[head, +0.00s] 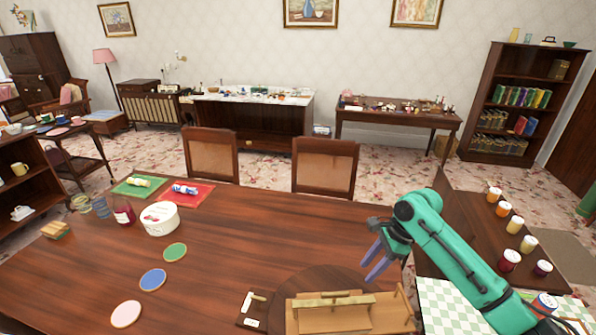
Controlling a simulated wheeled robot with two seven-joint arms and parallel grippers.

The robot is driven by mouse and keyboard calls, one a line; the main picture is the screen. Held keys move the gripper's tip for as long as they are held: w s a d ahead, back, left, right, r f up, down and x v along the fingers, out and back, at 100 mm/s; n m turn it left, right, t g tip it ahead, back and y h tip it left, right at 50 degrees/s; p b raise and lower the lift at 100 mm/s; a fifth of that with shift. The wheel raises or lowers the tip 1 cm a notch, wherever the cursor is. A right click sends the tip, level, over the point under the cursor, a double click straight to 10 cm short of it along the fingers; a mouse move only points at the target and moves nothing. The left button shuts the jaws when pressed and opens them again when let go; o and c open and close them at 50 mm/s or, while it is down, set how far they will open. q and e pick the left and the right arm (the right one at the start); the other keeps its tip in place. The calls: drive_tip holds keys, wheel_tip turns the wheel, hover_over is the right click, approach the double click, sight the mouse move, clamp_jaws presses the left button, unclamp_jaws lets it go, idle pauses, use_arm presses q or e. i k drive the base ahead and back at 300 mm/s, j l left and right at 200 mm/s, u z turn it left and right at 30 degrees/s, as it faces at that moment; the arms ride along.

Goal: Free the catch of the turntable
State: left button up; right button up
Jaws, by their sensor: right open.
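The turntable (318,275) is a dark round wooden disc at the near edge of the dining table, lower centre in the head view. A wooden stand with a brass-coloured bar (335,300) is over its near part and hides much of it. Left of the stand is a small dark plate with a light peg and white labels (250,309); it looks like the catch, but its setting is too small to tell. My right gripper (368,268) is open and empty, with purple fingers pointing down-left above the disc's right side, apart from the plate. My left gripper is out of view.
Pink (126,314), blue (153,279) and green (175,252) discs lie left on the table (225,275). A round white box (159,218) and jars stand behind them. Two chairs edge the far side. Several lidded jars stand on the right side table. The table's middle is clear.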

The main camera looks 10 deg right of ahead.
sight(259, 299)
drive_tip(key=k+j, duration=1.15)
drive_tip(key=k, duration=0.15)
